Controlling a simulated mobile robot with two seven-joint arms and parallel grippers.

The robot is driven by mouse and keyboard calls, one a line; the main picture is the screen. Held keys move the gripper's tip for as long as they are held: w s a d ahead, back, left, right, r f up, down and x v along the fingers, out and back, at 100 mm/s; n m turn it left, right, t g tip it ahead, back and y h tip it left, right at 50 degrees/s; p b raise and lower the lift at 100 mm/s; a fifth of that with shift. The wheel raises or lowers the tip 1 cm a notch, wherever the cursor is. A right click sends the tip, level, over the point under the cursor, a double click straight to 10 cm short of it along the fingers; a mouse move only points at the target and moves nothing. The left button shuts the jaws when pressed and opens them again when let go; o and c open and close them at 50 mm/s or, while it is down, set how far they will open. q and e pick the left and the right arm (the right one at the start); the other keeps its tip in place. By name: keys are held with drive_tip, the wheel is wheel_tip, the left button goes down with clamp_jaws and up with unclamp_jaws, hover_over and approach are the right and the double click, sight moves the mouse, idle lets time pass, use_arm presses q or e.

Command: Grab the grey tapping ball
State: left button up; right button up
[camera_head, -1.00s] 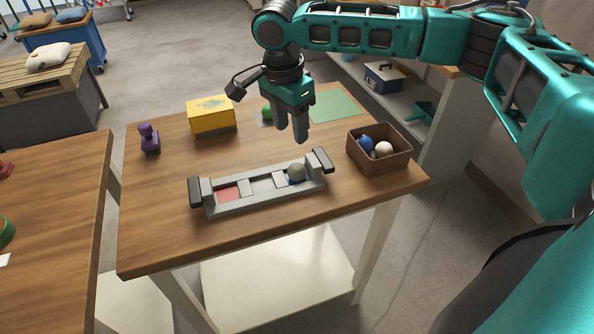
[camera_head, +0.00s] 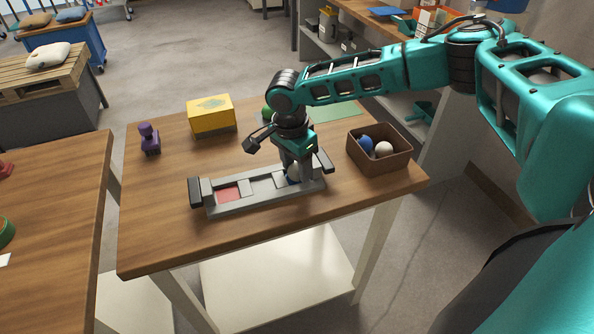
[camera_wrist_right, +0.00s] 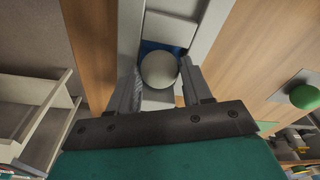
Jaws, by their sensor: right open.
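The grey tapping ball (camera_wrist_right: 159,70) sits in the blue end section of the grey tray (camera_head: 262,200). In the head view the ball (camera_head: 292,173) is mostly hidden by my right gripper (camera_head: 296,178). In the right wrist view my right gripper (camera_wrist_right: 162,92) is open, with one finger on each side of the ball. Whether the fingers touch the ball I cannot tell. My left gripper is in neither view.
A brown box (camera_head: 381,166) with a blue ball (camera_head: 365,143) and a white ball (camera_head: 384,149) stands right of the tray. A yellow box (camera_head: 211,115), a purple object (camera_head: 149,139) and a green ball (camera_wrist_right: 304,97) are also on the table. The table's front left is clear.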

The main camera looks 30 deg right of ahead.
drive_tip(key=shift+c, duration=0.4)
drive_tip(key=c, duration=0.6)
